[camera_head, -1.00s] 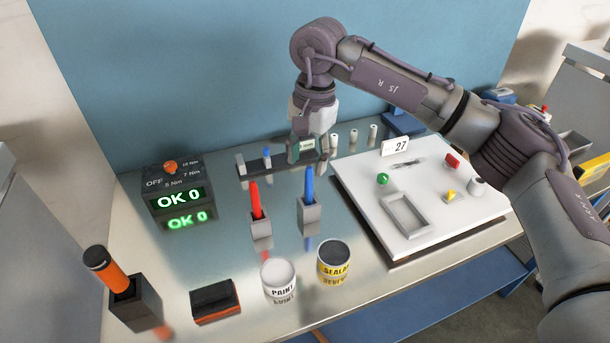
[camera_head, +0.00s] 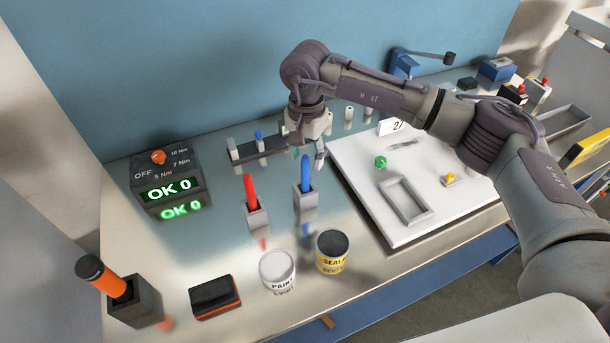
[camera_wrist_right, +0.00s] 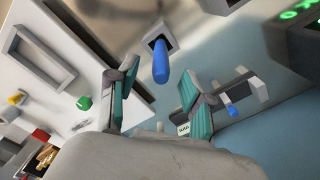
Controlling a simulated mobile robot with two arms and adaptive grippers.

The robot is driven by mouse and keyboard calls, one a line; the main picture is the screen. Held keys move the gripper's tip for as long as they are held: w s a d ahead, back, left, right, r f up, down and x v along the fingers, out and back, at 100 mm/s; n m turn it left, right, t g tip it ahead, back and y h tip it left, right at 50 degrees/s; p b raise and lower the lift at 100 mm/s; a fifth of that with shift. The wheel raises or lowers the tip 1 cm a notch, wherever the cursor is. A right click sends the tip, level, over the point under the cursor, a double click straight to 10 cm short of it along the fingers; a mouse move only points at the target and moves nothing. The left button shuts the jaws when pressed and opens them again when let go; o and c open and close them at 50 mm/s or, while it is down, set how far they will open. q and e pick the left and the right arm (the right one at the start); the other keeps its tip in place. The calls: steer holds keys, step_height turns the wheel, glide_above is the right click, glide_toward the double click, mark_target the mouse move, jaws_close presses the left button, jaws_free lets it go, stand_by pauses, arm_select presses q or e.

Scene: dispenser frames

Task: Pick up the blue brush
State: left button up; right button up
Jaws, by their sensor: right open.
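The blue brush (camera_head: 306,173) stands upright in a grey holder (camera_head: 305,205) on the metal bench, right of a red brush (camera_head: 250,188) in a similar holder. My right gripper (camera_head: 307,152) is behind and above the blue brush, open and empty. In the right wrist view, the blue handle (camera_wrist_right: 161,62) shows ahead of the gap between the open fingers (camera_wrist_right: 158,85), apart from both. The brush's lower end is hidden in its holder. My left gripper is not in view.
Paint (camera_head: 277,270) and sealant (camera_head: 332,251) cans stand in front of the holders. A torque display box (camera_head: 168,182) is at left. A dark rack (camera_head: 262,147) stands behind, and a white board (camera_head: 365,190) with small parts lies right.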

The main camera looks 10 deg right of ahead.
mark_target(305, 170)
steer(key=f+p, duration=0.2)
steer(key=f, duration=0.1)
steer(key=shift+s+a+f, duration=0.1)
steer(key=shift+s+f, duration=0.1)
steer(key=shift+f, duration=0.55)
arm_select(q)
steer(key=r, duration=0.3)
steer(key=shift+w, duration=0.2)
arm_select(e)
jaws_close()
